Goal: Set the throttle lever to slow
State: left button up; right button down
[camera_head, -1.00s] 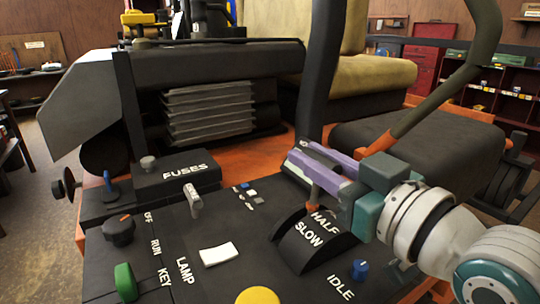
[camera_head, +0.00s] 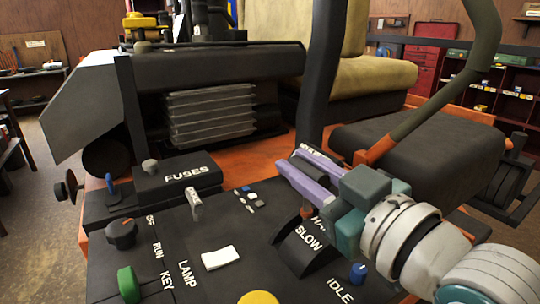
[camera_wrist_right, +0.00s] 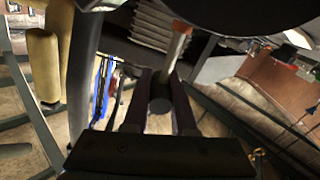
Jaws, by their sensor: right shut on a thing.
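The throttle lever (camera_head: 307,212) stands in the slot of a dark curved housing (camera_head: 303,248) on the control panel. Its red-orange foot shows just below my right gripper (camera_head: 300,172), near the upper edge of the SLOW label (camera_head: 309,238). The gripper's purple fingers are around the lever's top and hide it, and the gripper partly covers the label above SLOW. In the right wrist view, the fingers are shut on the lever's dark round knob (camera_wrist_right: 160,105). The grey rod (camera_wrist_right: 173,55) runs from it to the orange foot (camera_wrist_right: 182,27). My left gripper is out of view.
A blue IDLE knob (camera_head: 358,273) sits close under my right wrist. A white LAMP switch (camera_head: 220,258), a yellow button (camera_head: 258,298) and a green key knob (camera_head: 129,284) are to the left. A dark upright post (camera_head: 319,80) rises just behind the gripper.

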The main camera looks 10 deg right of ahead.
jog(key=shift+s+a+f+n, duration=0.2)
jog(key=shift+s+a+n, duration=0.05)
jog(key=shift+a+n, duration=0.5)
jog(key=shift+s+a+f+n, duration=0.2)
jog(key=shift+s+a+n, duration=0.1)
jog(key=shift+a+n, duration=0.4)
jog(key=shift+s+a+f+n, duration=0.2)
jog(key=shift+s+a+n, duration=0.05)
jog(key=shift+a+n, duration=0.5)
jog(key=c, duration=0.7)
grip_release()
jog(key=shift+c, duration=0.2)
jog(key=v, duration=0.8)
jog(key=shift+s+d+f+b, duration=0.1)
jog(key=shift+s+b, duration=0.25)
jog(key=shift+b, duration=0.05)
jog(key=shift+s+d, duration=0.2)
jog(key=shift+s, duration=0.4)
jog(key=shift+s, duration=0.1)
